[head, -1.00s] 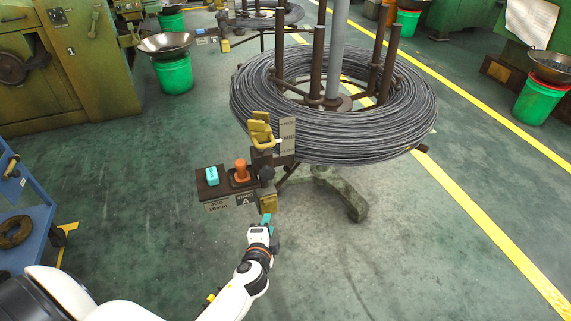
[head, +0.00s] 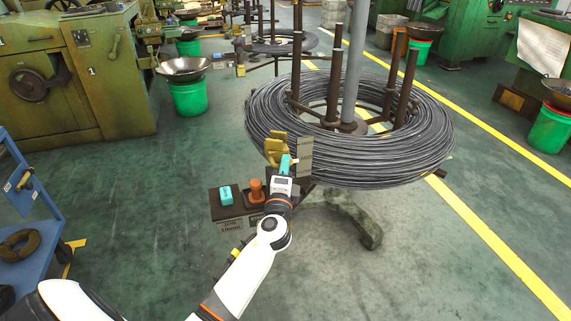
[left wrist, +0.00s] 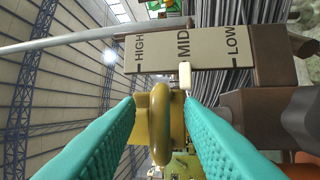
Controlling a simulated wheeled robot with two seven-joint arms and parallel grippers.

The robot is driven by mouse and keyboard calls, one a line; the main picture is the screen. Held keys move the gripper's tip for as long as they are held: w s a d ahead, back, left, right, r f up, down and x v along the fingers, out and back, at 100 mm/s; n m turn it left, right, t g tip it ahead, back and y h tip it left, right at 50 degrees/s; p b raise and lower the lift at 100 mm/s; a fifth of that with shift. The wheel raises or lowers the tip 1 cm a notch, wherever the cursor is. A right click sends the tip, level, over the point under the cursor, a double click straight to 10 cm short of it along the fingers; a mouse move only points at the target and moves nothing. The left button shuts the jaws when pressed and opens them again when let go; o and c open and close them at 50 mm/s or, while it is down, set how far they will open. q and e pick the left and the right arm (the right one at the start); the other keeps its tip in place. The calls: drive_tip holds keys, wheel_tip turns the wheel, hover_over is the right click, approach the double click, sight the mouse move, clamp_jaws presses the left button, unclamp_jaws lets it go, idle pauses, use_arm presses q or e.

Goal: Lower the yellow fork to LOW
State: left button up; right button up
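The yellow fork (head: 273,149) stands on the post beside the wire coil. In the left wrist view its rounded yellow loop (left wrist: 163,125) lies between my teal fingertips. A scale plate (left wrist: 190,50) reads HIGH, MID and LOW; it also shows in the head view (head: 305,158). A pale pointer (left wrist: 185,76) on the fork lines up with MID. My left gripper (head: 285,162) is at the fork, and its open fingers (left wrist: 160,105) are spread on either side of the loop, with gaps visible. My right gripper is not in view.
A dark control box with a teal button (head: 226,194) and an orange knob (head: 256,190) sits just left of my wrist. The big wire coil (head: 400,160) is right behind the fork. Open green floor lies to the left, near a blue cart (head: 38,200).

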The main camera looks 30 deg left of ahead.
use_arm(q)
drive_tip(key=shift+x, duration=0.85)
drive_tip(key=shift+c, duration=0.5)
clamp_jaws()
drive_tip(key=shift+f, duration=0.15)
wheel_tip(320, 180, down, 3)
drive_tip(key=b, duration=0.3)
wheel_tip(320, 180, down, 2)
drive_tip(key=b, duration=0.2)
drive_tip(key=shift+d+b, duration=0.1)
drive_tip(key=shift+b, duration=0.25)
drive_tip(key=shift+f, duration=0.15)
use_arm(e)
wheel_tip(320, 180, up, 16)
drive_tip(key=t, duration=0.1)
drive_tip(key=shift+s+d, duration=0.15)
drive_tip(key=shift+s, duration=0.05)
